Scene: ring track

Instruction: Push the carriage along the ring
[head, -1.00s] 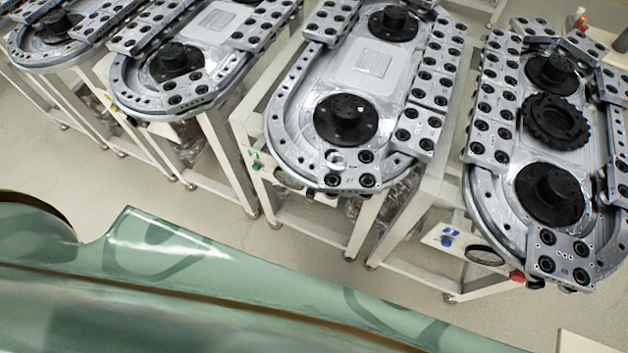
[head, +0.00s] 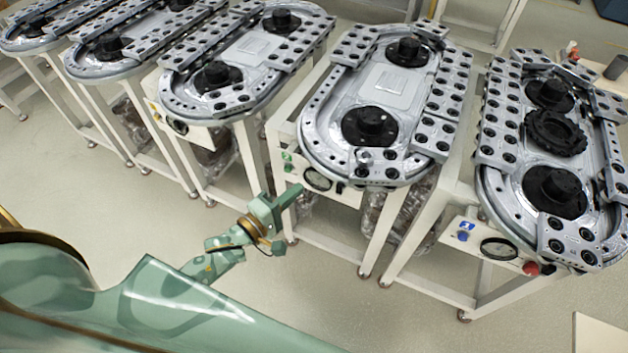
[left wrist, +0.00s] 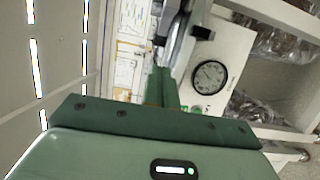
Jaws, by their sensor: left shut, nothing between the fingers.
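Oval ring tracks stand in a row in the head view. The nearest to my left gripper is the middle-right ring track (head: 312,112), silver with black hubs. Carriages with black rollers ride on it. One carriage (head: 378,167) sits at its front curve, and others line its right side. My left gripper (head: 297,191) is shut and empty, in front of and below this track's front left edge, apart from the carriages in the picture. In the left wrist view its green fingers (left wrist: 163,86) point toward the frame's front panel. My right gripper is not in view.
A pressure gauge (head: 317,180) sits on the front panel close to my left gripper; it also shows in the left wrist view (left wrist: 209,77). A neighbouring ring track (head: 487,190) stands to the right, with a red knob (head: 531,268) below. The floor (head: 330,290) in front is clear.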

